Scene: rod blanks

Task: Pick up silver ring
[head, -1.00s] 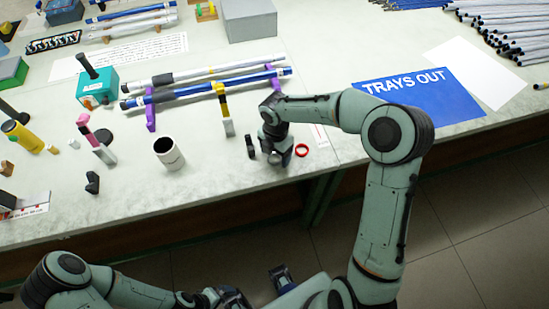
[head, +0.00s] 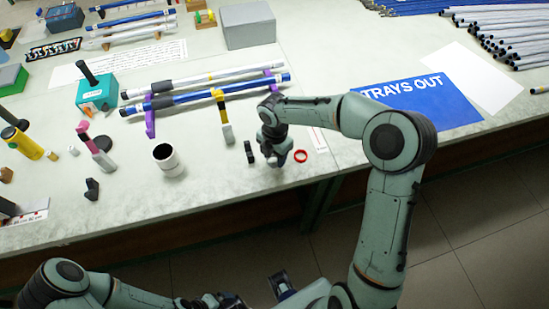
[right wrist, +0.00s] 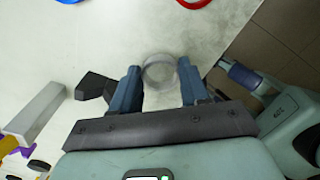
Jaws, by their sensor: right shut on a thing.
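The silver ring (right wrist: 159,85) shows in the right wrist view as a pale, thin-rimmed hoop between the two blue-grey fingertips. My right gripper (right wrist: 157,76) is shut on it, with a finger on each side. In the head view my right gripper (head: 277,157) is low over the front part of the worktop, left of a red ring (head: 300,156). The silver ring is mostly hidden there by the gripper. My left arm is folded low at the bottom of the head view, and its jaws cannot be made out clearly.
A small black part (head: 249,152) stands just left of the right gripper. A white cup (head: 167,159) is further left. Rods lie on purple supports (head: 150,124) behind. A blue "TRAYS OUT" sheet (head: 425,105) lies right. The worktop's front edge is close.

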